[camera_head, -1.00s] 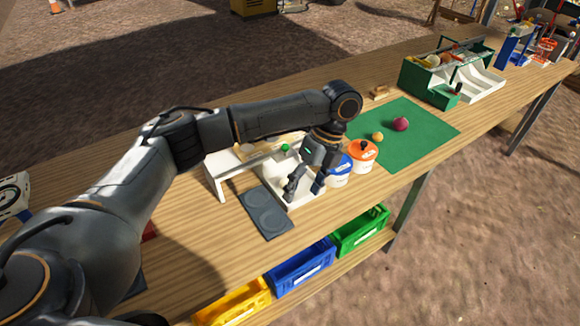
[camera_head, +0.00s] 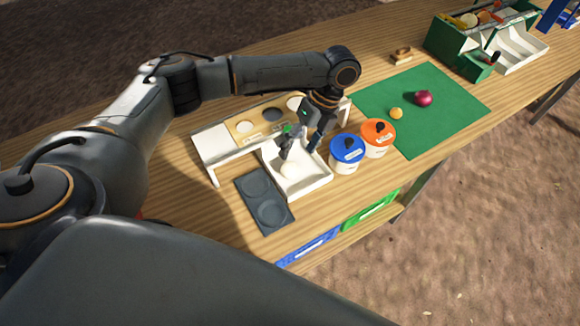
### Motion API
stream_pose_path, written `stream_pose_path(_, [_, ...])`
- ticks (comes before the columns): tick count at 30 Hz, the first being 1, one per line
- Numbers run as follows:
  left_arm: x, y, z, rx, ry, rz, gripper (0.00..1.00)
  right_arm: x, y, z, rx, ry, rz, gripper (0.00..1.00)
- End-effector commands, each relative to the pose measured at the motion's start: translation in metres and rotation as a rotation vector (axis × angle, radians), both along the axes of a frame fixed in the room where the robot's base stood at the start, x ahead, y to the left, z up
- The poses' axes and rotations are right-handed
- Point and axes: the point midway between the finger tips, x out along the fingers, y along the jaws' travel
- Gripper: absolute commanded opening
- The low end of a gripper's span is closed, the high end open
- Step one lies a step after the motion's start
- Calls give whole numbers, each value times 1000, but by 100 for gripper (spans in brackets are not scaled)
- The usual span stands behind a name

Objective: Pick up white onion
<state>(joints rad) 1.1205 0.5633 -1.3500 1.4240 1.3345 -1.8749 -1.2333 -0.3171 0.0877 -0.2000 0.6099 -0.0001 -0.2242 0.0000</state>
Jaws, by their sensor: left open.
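A pale round object that looks like the white onion (camera_head: 287,170) lies in the white tray (camera_head: 316,186), near its left side. My left gripper (camera_head: 300,148) is open and points down over the tray, with its fingertips just beyond the pale object. I cannot tell whether they touch it. A red-purple onion (camera_head: 424,98) and a small yellow-orange onion (camera_head: 396,113) lie on the green mat (camera_head: 440,122). My right gripper is not in view.
A blue-lidded pot (camera_head: 347,154) and an orange-lidded pot (camera_head: 377,138) stand close right of the tray. A white raised stand (camera_head: 212,150) is behind it. A dark plate with two round recesses (camera_head: 265,203) lies to its left. A green toolbox (camera_head: 452,45) stands at the back right.

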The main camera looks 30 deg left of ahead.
Motion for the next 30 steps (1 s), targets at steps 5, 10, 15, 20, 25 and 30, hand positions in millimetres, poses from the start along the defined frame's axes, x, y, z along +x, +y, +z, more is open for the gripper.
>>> stream_pose_path(5, [-4, 2, -11, 1, 0, 0, 70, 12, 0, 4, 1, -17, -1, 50])
stream_pose_path(10, [-11, 3, -31, 1, 2, 0, 70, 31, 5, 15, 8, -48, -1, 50])
stream_pose_path(15, [-18, 6, -53, 1, 1, 1, 70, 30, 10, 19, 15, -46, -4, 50])
stream_pose_path(20, [-19, 7, -59, 0, -1, 0, 70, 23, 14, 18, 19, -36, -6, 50])
stream_pose_path(25, [-19, 7, -58, 0, -1, 0, 64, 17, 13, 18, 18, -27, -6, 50])
stream_pose_path(30, [-19, 7, -58, 0, -1, 0, 30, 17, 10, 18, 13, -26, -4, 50])
